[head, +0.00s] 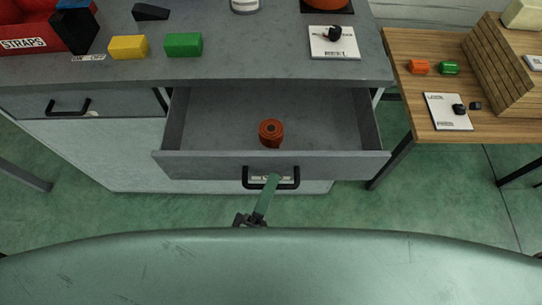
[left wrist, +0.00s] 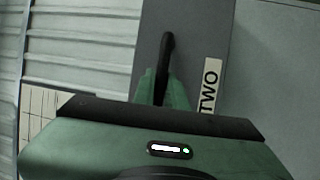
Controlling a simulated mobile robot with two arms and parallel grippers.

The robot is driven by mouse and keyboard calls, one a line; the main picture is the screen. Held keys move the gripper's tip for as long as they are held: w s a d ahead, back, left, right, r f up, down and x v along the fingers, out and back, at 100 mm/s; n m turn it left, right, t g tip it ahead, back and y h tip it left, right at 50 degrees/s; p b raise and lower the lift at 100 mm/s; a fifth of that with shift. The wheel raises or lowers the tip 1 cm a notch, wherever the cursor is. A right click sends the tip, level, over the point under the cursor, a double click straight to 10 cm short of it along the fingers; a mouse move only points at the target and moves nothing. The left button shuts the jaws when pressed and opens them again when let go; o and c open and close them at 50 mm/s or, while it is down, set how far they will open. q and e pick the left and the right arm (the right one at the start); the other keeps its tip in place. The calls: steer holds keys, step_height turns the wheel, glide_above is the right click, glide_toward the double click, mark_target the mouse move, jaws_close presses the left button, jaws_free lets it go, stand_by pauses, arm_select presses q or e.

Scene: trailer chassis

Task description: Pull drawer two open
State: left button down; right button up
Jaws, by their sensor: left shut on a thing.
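Drawer two (head: 330,164) stands pulled out from under the grey worktop in the head view. Inside it lies an orange-red roll (head: 271,132). My left gripper (head: 269,186) is at the black bar handle (head: 289,184) on the drawer's front and is shut on it. In the left wrist view, the green fingers (left wrist: 161,90) close around the handle (left wrist: 167,52), beside a white label reading TWO (left wrist: 210,86). The label is mostly hidden by my gripper in the head view. My right gripper is in neither view.
Another drawer (head: 80,103) at the left is shut. The worktop (head: 225,62) bears a yellow block (head: 128,47), a green block (head: 184,44) and a red straps bin (head: 30,40). A wooden table (head: 415,95) stands at the right. Green floor (head: 345,215) lies before the drawer.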

arm_select(q)
steer(key=shift+s, duration=2.1)
steer(key=c, duration=1.5)
jaws_free()
steer(key=shift+o, duration=0.2)
steer(key=b+v, duration=0.1)
steer(key=v, duration=0.6)
steer(key=shift+s+a+b, duration=0.15)
steer(key=shift+s+b, duration=0.15)
steer(key=shift+s, duration=0.1)
steer(key=shift+f, duration=0.15)
